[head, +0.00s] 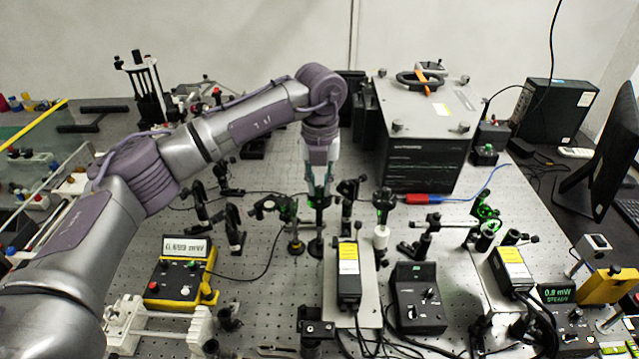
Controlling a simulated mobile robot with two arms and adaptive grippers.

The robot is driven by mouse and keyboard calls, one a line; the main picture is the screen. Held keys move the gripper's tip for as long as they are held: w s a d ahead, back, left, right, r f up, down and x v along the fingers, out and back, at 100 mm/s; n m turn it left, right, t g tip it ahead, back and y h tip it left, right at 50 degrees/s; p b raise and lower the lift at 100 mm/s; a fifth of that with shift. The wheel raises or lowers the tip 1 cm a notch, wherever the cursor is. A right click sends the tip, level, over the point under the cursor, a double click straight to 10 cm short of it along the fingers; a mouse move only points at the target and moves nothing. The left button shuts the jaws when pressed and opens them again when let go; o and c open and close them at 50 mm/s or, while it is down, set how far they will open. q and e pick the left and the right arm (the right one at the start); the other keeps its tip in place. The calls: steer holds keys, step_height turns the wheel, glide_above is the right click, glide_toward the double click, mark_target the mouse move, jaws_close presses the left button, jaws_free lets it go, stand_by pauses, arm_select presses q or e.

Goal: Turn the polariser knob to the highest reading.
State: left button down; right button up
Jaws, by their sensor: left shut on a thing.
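My left arm reaches in from the left, and its gripper (318,188) points down over the middle of the optical bench. It is shut on the top of a dark post-mounted part (316,218), where the polariser knob appears to be. The fingers hide most of the knob, so its angle cannot be read. A yellow meter (182,270) at the left has a lit display reading about 0.659 mW; its digits are small. A second display (557,293) at the right reads about 0.9 mW with the word STEADY. My right gripper is not in view.
Several posts and mounts crowd around the gripper, including a ring mount (271,207) on its left and a white-based post (381,235) on its right. A black laser box (348,272) stands in front. A large grey-topped unit (425,125) stands behind right.

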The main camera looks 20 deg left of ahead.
arm_select(q)
steer(key=shift+f+m+b, duration=0.1)
steer(key=shift+m+b, duration=0.8)
steer(key=shift+m, duration=0.3)
steer(key=m+b, duration=0.2)
steer(key=m, duration=0.1)
steer(key=shift+m, duration=0.3)
steer(key=m+b, duration=0.1)
steer(key=m, duration=0.2)
steer(key=shift+m, duration=0.3)
steer(key=shift+m+b, duration=0.45)
steer(key=shift+m, duration=1.25)
steer(key=c, duration=1.1)
jaws_free()
